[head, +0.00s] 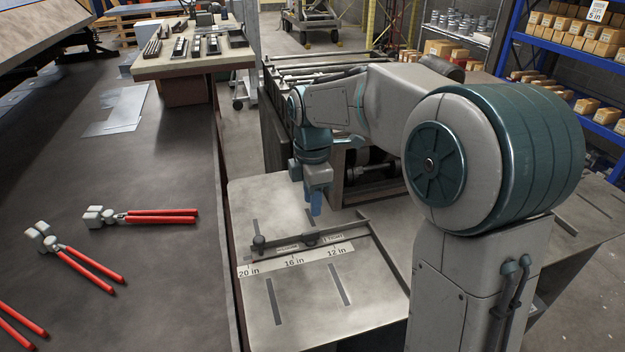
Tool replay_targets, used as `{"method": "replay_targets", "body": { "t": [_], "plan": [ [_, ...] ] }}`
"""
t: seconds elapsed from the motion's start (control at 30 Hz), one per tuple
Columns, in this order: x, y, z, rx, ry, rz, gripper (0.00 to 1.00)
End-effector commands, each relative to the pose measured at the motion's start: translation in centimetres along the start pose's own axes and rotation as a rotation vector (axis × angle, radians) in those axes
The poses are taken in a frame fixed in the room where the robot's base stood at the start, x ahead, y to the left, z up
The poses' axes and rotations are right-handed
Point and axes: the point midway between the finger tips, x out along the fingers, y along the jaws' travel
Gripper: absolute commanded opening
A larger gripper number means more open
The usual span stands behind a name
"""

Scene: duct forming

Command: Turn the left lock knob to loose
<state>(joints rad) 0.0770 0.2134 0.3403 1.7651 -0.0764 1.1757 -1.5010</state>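The left lock knob (259,241) is a small dark round knob at the left end of a dark bar (300,243) on the grey metal table (315,300). Small labels lie by the bar, too small to read surely, so I cannot tell the knob's setting. A scale strip (295,261) marked 20 in, 16 in and 12 in runs along the front of the bar. My gripper (316,210) points down above and behind the bar, right of the left knob and apart from it. Its blue fingers look close together; any gap between them is not clear.
A dark machine with rollers (370,172) stands behind the table. Red-handled tools (160,215) lie on the dark workbench (150,290) at left. A thin raised rail (385,245) crosses the table right of the bar. The slotted table front is clear.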

Motion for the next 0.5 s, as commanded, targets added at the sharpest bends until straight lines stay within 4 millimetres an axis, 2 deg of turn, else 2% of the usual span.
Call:
{"method": "replay_targets", "body": {
  "t": [0.03, 0.2, 0.33, 0.5],
  "plan": [
    [-1.2, 0.1, 0.0, 0.0, -0.001, 0.005, 0.32],
    [-3.8, 0.1, 0.0, -0.001, -0.001, 0.002, 0.32],
    [-4.8, 0.0, 0.0, -0.001, -0.001, 0.0, 0.32],
    [-5.0, 0.0, 0.0, -0.001, -0.001, 0.0, 0.32]
  ]
}}
